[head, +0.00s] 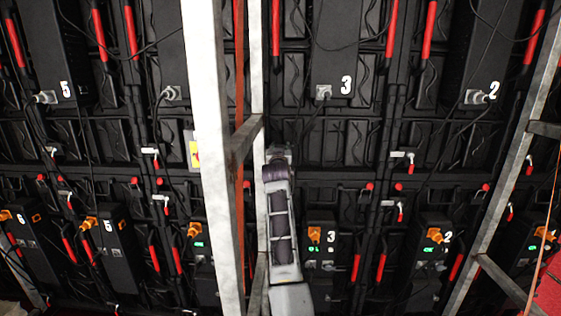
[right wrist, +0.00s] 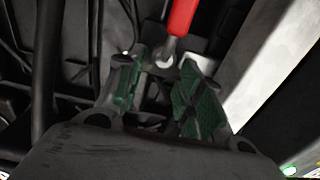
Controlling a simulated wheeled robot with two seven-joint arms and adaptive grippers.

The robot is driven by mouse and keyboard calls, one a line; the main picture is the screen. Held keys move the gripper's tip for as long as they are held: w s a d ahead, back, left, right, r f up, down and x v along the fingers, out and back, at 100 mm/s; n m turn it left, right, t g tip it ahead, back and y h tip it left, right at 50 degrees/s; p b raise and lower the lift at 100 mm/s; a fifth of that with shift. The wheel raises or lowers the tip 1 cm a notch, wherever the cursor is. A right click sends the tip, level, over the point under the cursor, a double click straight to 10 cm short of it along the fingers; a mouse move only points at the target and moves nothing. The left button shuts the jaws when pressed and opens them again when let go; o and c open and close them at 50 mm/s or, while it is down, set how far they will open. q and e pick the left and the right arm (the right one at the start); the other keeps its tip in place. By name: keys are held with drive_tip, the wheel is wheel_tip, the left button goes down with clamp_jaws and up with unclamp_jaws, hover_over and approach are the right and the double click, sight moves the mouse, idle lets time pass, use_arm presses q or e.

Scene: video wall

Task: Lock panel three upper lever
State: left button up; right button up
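The upper panel marked 3 (head: 343,50) hangs at the top middle of the head view, above a lower panel marked 3 (head: 318,262). One arm reaches up from the bottom, and its gripper (head: 278,154) is near the panel seam, left of the upper 3; it appears to be my right. In the right wrist view my right gripper (right wrist: 157,88) has its green-padded fingers apart. A red lever (right wrist: 182,18) with a metal end points down at the gap, near the fingertips. I cannot tell whether it touches. My left gripper is out of view.
A pale upright post (head: 205,120) and a thinner bar stand close left of the arm. A slanted metal post (head: 515,150) stands at the right. Black cables hang over the panels. Other red levers (head: 411,165) sit along the seams.

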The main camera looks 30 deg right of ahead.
drive_tip(key=shift+r, duration=1.45)
drive_tip(key=shift+f, duration=0.1)
